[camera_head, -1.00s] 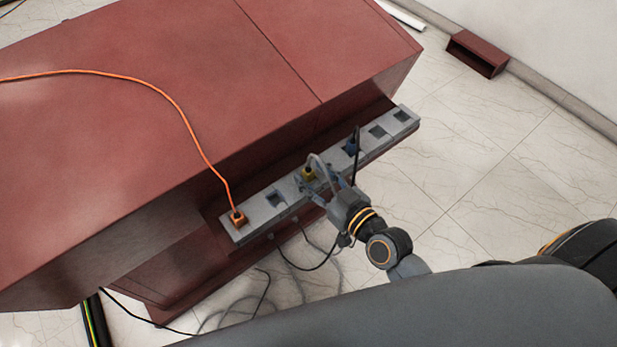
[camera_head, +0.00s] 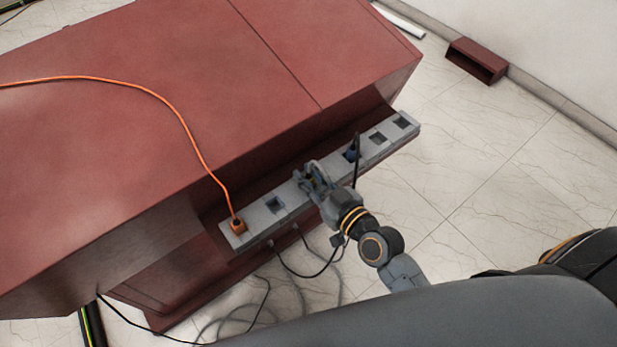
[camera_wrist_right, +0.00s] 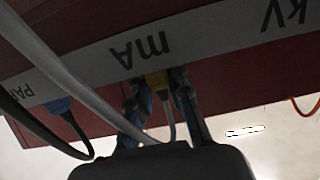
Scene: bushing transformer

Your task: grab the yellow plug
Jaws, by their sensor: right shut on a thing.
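The yellow plug (camera_wrist_right: 157,80) sits at the socket strip under the "mA" label in the right wrist view, with a grey cable from it. My right gripper (camera_wrist_right: 158,92) has one finger on each side of it and is shut on it. In the head view the right gripper (camera_head: 311,179) is at the middle of the strip, and its fingers hide most of the plug. My left gripper is not in view.
The grey socket strip (camera_head: 258,214) runs along the red cabinet (camera_head: 180,130). A blue plug (camera_head: 352,155) with a black cable is to the right; an orange plug (camera_head: 238,226) is at the left end. Loose cables hang below.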

